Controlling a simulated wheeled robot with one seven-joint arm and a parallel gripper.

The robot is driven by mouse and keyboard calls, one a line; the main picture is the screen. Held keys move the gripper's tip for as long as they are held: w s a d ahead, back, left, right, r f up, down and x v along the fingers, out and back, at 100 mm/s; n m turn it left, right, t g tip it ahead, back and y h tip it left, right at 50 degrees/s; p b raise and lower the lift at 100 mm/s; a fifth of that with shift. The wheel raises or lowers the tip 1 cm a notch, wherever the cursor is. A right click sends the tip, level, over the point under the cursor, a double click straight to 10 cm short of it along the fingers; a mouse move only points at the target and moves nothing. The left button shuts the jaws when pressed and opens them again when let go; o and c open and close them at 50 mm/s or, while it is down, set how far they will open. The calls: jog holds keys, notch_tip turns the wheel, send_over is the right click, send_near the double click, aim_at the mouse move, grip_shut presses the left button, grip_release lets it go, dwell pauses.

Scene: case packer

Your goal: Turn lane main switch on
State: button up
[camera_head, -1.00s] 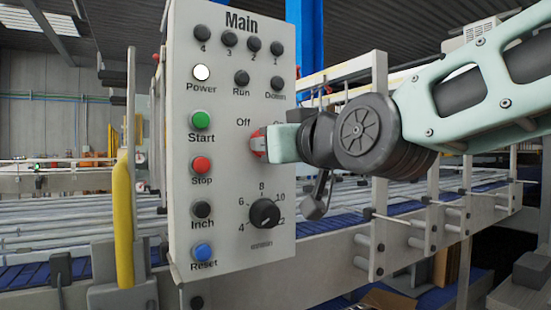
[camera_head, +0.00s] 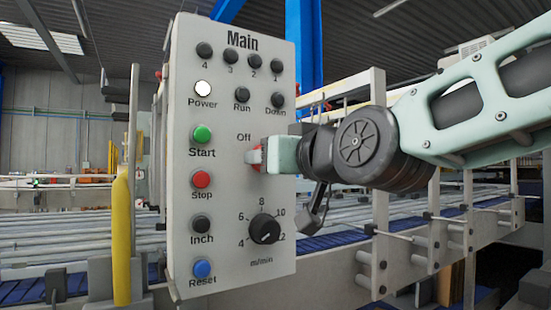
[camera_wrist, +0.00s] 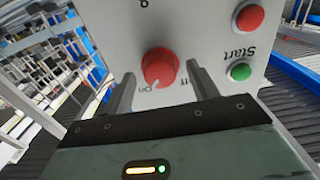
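The main switch is a red rotary knob (camera_head: 253,157) on the grey-white panel headed "Main" (camera_head: 240,200). In the wrist view the knob (camera_wrist: 160,68) sits between my two fingertips, with "On" and "Off" printed upside down beside it. A small light mark shows on the knob's lower edge, on the "On" side, but I cannot read its setting surely. My gripper (camera_wrist: 160,85) is open, with a visible gap on each side of the knob. In the head view my gripper (camera_head: 272,156) reaches the panel from the right and hides the "On" label.
Close around the switch are a black speed dial (camera_head: 264,229), a green Start button (camera_head: 202,134) and a red Stop button (camera_head: 202,179). The Power lamp (camera_head: 203,88) is white. A yellow post (camera_head: 122,240) stands left of the panel. Conveyor rails run behind.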

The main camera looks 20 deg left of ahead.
jog(key=p+v, duration=0.1)
jog(key=v, duration=1.6)
jog(key=shift+s+p, duration=0.2)
jog(key=shift+p, duration=0.1)
jog(key=shift+d, duration=0.15)
